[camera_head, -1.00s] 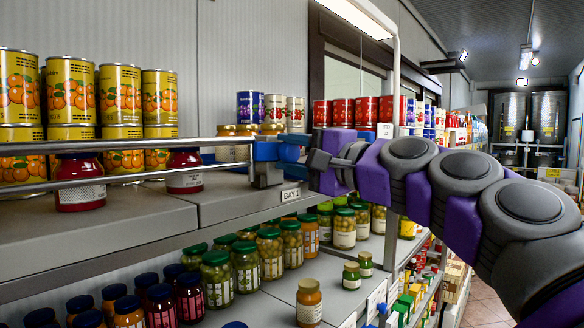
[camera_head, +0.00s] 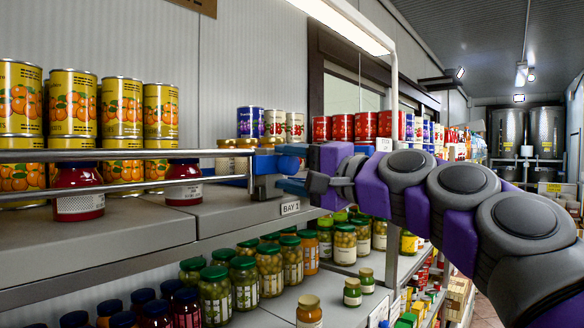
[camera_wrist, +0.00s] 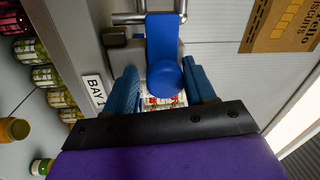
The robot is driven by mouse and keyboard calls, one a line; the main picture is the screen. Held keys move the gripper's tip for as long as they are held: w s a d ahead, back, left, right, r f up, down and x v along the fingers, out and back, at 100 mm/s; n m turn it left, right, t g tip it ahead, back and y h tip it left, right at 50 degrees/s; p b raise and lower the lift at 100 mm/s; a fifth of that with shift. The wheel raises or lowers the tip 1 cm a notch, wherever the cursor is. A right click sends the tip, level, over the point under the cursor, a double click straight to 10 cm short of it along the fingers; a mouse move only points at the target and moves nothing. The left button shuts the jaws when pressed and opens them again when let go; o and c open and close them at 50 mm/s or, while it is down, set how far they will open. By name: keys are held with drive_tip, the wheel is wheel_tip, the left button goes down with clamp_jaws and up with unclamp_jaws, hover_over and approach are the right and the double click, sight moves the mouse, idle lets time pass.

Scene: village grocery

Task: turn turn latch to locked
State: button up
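The turn latch (camera_head: 289,149) is a blue piece at the right end of the metal rail, above the BAY 1 shelf edge. In the wrist view its blue plate (camera_wrist: 163,36) and round blue knob (camera_wrist: 164,78) lie straight ahead. My gripper (camera_wrist: 160,68) is open, with one blue finger on each side of the knob and narrow gaps visible. In the head view my gripper (camera_head: 291,186) is at the latch, partly overlapping it. Any marking of locked or unlocked is not visible.
Two chrome rails (camera_head: 110,155) run across the upper shelf, with jars and orange-labelled cans (camera_head: 122,105) behind. The BAY 1 tag (camera_head: 290,208) is below the latch. A cardboard sign (camera_wrist: 285,25) hangs on the wall.

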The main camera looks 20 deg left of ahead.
drive_tip(key=shift+o, duration=0.6)
drive_tip(key=shift+r, duration=0.1)
drive_tip(key=shift+d, duration=0.1)
drive_tip(key=v, duration=1.7)
drive_tip(key=shift+d+p, duration=0.15)
drive_tip(key=shift+p, duration=0.15)
drive_tip(key=shift+s, duration=0.1)
